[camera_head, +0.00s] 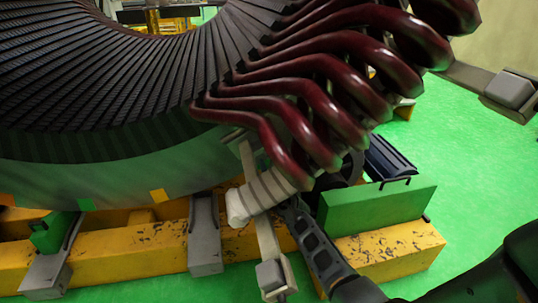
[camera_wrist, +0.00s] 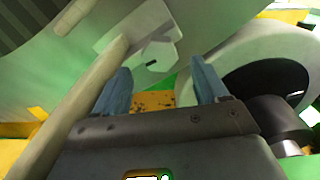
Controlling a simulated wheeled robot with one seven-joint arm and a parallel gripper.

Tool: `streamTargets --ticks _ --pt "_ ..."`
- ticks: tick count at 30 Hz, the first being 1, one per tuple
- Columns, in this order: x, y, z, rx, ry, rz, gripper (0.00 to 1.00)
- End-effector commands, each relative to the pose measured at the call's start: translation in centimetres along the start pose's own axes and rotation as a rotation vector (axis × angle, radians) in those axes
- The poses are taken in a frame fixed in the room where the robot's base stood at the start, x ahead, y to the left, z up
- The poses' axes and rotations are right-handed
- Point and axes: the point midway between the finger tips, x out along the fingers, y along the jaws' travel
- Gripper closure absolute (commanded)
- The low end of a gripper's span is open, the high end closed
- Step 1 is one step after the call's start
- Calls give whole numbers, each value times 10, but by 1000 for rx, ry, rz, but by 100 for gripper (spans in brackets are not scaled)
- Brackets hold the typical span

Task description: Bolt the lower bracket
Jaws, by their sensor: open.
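What looks like the lower bracket is a pale strip (camera_head: 266,238) with a grey block (camera_head: 270,275) at its bottom end, below the dark red coils (camera_head: 300,110) in the head view. In the wrist view a pale bar (camera_wrist: 75,110) runs up to a white plate (camera_wrist: 140,30) with a small dark slot. I cannot tell whether this is the same bracket. My gripper (camera_wrist: 162,78) is open, its two blue-grey fingers apart with nothing between them, below the plate. In the head view its fingertips are hidden behind the strip and pale ribbed part (camera_head: 265,192). No bolt is discernible.
The large ribbed stator (camera_head: 130,75) fills the upper left. Yellow beams (camera_head: 110,258) with grey supports (camera_head: 205,240) lie beneath it. A green block (camera_head: 375,210) stands close to my arm. Another grey bracket (camera_head: 508,90) juts out at right.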

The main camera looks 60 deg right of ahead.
Motion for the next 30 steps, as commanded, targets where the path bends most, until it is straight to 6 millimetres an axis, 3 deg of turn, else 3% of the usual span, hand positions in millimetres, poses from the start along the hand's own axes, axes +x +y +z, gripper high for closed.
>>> streamTargets --ticks 3,10,22,30 --pt "20 0 -1 0 -1 0 27" --pt "47 1 0 3 -2 1 27" --pt "55 0 0 4 -1 1 27" --pt "54 0 0 4 -1 0 52"
